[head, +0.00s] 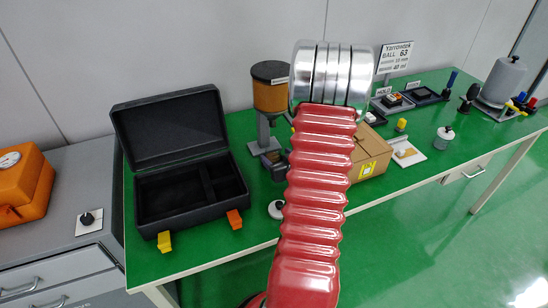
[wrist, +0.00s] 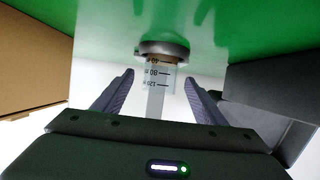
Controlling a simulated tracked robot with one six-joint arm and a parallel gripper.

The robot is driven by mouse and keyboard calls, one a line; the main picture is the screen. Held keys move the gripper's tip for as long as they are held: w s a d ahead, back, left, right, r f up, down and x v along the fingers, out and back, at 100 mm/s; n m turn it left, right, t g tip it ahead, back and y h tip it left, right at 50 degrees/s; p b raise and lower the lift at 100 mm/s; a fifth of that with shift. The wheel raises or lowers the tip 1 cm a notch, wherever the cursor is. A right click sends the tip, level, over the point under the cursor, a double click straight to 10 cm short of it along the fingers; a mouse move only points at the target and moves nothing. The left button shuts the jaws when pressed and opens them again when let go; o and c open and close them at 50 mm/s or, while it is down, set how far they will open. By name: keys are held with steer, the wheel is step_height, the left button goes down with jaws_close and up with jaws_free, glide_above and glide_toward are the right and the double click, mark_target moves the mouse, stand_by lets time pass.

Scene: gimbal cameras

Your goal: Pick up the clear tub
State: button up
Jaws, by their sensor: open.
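The clear tub (wrist: 156,88) is in the middle of the wrist view, with dark graduation marks that appear upside down and a grey round rim (wrist: 163,48) at its end toward the green surface. My gripper (wrist: 159,77) is open, one finger on each side of the tub, with a visible gap on both sides. In the head view my red arm hides the gripper and much of the middle of the bench. A small pale round thing (head: 277,209) shows at the arm's left edge; I cannot tell whether it is the tub.
An open black case (head: 187,205) stands left on the green bench (head: 200,264). In the wrist view the box (wrist: 30,55) and a dark case (wrist: 270,100) flank my gripper.

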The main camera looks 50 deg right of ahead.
mark_target(276, 155)
steer(key=shift+x, duration=2.15)
steer(key=shift+f, duration=0.1)
steer(key=shift+c, duration=0.6)
steer(key=c, duration=1.3)
